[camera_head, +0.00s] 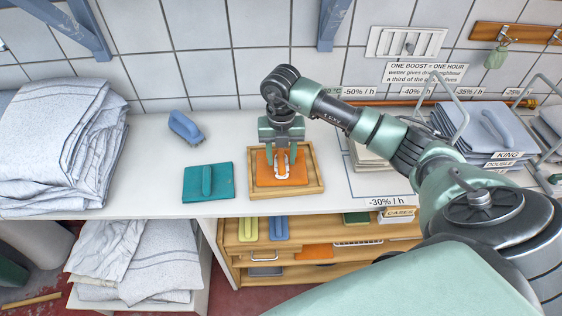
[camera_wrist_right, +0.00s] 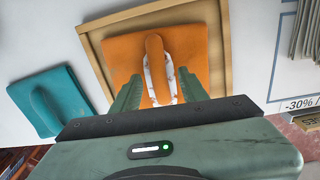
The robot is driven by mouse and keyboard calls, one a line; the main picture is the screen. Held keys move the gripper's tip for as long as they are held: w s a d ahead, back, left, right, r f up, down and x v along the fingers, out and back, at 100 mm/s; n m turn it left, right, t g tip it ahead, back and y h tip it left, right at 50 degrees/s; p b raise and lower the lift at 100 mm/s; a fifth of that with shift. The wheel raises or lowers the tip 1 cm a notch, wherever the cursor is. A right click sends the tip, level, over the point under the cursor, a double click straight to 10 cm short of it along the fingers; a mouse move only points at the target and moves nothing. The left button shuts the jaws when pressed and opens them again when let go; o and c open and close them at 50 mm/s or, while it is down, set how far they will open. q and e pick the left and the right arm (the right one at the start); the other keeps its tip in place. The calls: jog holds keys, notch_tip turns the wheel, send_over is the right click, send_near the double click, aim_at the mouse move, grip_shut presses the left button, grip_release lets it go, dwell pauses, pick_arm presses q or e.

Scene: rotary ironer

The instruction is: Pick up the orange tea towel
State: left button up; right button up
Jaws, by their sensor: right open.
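The orange tea towel (camera_head: 265,172) lies folded flat in a shallow wooden tray (camera_head: 316,174) on the white worktop. It has a raised orange grip strip with a white marbled part, clear in the right wrist view (camera_wrist_right: 195,52). My right gripper (camera_head: 281,158) is open above the towel, pointing down. In the right wrist view its fingers (camera_wrist_right: 160,92) stand on either side of the raised strip. I cannot tell whether they touch it. My left gripper is not in view.
A teal folded cloth (camera_head: 194,183) lies left of the tray, with a blue item (camera_head: 185,127) behind it. A pile of grey-white linen (camera_head: 62,140) fills the left. Grey stacks with wire frames (camera_head: 478,122) stand at right. A wooden shelf unit (camera_head: 240,262) is below.

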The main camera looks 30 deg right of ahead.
jog(key=shift+s, duration=0.1)
jog(key=c, duration=0.7)
grip_shut()
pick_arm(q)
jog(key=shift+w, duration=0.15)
pick_arm(e)
jog(key=shift+r, duration=0.1)
